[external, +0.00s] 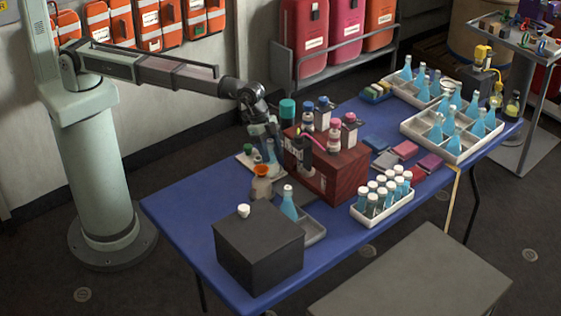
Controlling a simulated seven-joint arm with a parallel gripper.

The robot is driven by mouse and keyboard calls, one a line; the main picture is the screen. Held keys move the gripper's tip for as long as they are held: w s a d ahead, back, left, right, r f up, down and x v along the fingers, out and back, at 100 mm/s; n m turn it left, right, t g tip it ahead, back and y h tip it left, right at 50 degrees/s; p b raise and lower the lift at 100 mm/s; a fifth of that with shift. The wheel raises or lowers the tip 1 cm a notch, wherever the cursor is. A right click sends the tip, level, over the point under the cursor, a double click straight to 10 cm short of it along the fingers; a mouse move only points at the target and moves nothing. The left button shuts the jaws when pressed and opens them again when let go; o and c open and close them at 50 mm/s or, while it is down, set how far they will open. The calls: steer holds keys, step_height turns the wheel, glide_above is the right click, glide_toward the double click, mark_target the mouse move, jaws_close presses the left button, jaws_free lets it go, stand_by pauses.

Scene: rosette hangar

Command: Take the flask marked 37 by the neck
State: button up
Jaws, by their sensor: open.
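The number 37 is not readable on any flask here. Blue-filled conical flasks stand in the rear white tray (405,90) and the front white tray (460,157) at the table's right end. Another blue flask (289,207) with a pale top stands on a grey tray (314,229) behind the black box. My gripper (270,150) is open and points down over the left side of the table, beside the reddish-brown wooden box. A pale bluish flask (271,153) shows close to its fingers; I cannot tell whether it is between them.
The wooden box (341,180) carries several bottles just right of my gripper. A black box (258,249) stands at the table's near end. An orange-topped bottle (261,183) stands nearby. A white rack (378,214) holds white-capped vials. The blue table's left part (190,203) is clear.

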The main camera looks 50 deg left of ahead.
steer(key=shift+d+f, duration=0.25)
steer(key=shift+f, duration=0.45)
steer(key=c, duration=0.5)
